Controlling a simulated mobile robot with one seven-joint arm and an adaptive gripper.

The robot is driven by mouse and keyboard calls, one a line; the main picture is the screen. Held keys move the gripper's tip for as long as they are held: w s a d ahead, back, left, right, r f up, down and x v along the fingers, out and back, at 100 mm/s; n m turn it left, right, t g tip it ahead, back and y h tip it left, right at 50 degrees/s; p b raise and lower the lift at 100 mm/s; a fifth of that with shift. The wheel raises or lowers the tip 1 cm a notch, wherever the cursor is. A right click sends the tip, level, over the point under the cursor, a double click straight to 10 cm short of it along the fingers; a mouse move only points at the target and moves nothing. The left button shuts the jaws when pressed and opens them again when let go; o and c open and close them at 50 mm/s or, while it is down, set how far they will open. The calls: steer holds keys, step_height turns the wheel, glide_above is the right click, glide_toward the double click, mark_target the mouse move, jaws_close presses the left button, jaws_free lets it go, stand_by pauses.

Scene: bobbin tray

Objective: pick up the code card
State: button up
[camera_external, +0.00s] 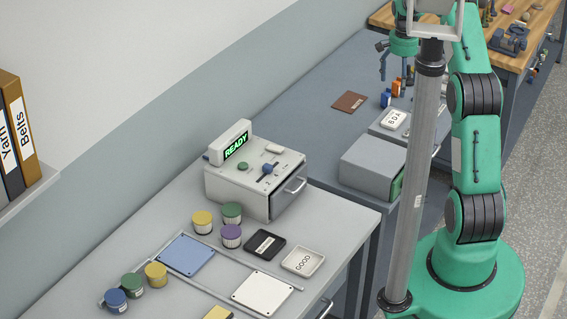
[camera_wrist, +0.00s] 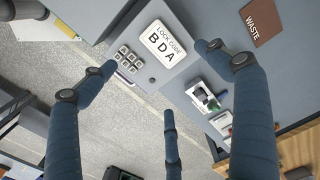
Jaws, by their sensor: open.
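The code card (camera_external: 393,119) is a small white card with dark letters, lying on top of a grey box (camera_external: 371,124) on the dark grey bench. My gripper (camera_external: 396,68) is up above the bench, partly hidden by the grey column. In the wrist view my gripper (camera_wrist: 155,62) is open and empty, its fingers spread, with the card showing between and beyond the two upper fingertips. No finger appears to touch the card.
A brown "WASTE" mat (camera_external: 349,102) lies left of the card. Small blue (camera_external: 386,98) and orange (camera_external: 397,88) items stand behind it. A grey block (camera_external: 373,160) is in front. The "READY" machine (camera_external: 250,175) and a white "GOOD" tray (camera_external: 303,261) are on the nearer table.

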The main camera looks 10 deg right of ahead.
steer(key=shift+f, duration=0.1)
stand_by(0.3)
glide_above(397, 119)
steer(key=shift+f, duration=4.15)
steer(key=shift+f, duration=0.1)
steer(key=shift+f, duration=2.5)
steer(key=c, duration=1.3)
